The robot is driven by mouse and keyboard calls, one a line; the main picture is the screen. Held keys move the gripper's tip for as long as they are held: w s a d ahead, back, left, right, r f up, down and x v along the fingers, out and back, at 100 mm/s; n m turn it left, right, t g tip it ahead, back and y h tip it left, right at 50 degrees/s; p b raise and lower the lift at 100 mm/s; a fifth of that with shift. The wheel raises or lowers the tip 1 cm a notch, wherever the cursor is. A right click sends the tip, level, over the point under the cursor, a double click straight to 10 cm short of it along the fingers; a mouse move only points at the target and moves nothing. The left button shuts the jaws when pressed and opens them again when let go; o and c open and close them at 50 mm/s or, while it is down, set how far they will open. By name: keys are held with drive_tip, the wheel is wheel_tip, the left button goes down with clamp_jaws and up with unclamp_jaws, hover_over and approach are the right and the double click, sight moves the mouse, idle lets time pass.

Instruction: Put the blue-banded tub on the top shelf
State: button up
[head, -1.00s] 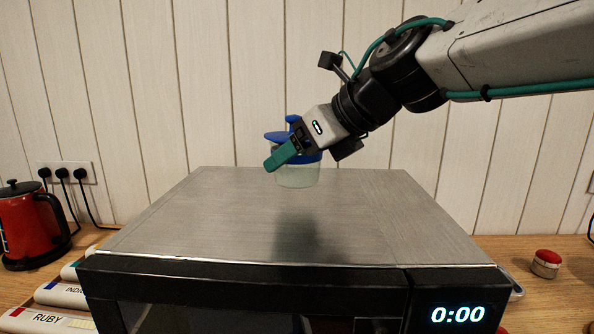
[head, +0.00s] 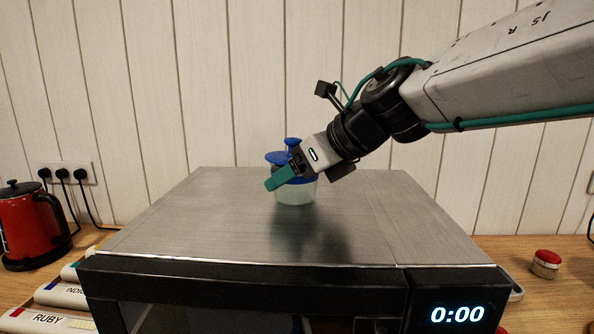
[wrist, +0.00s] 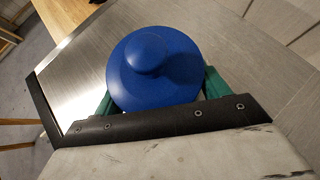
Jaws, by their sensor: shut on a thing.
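The tub (head: 295,192) has a clear pale body and a blue lid with a round knob. My gripper (head: 291,177) is shut on it near the lid, with green fingers on either side. It holds the tub upright over the metal top of the oven-like box (head: 180,225). I cannot tell whether the tub's base touches that top. In the wrist view the blue lid (wrist: 153,68) fills the middle between the green fingers and hides the body. No shelf labelled as the top shelf is in view.
A red kettle (head: 28,225) and wall plugs (head: 62,173) are at the left. Labelled rolls (head: 55,318) lie at the lower left. The metal top around the tub is clear.

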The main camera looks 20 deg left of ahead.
drive_tip(key=o, duration=2)
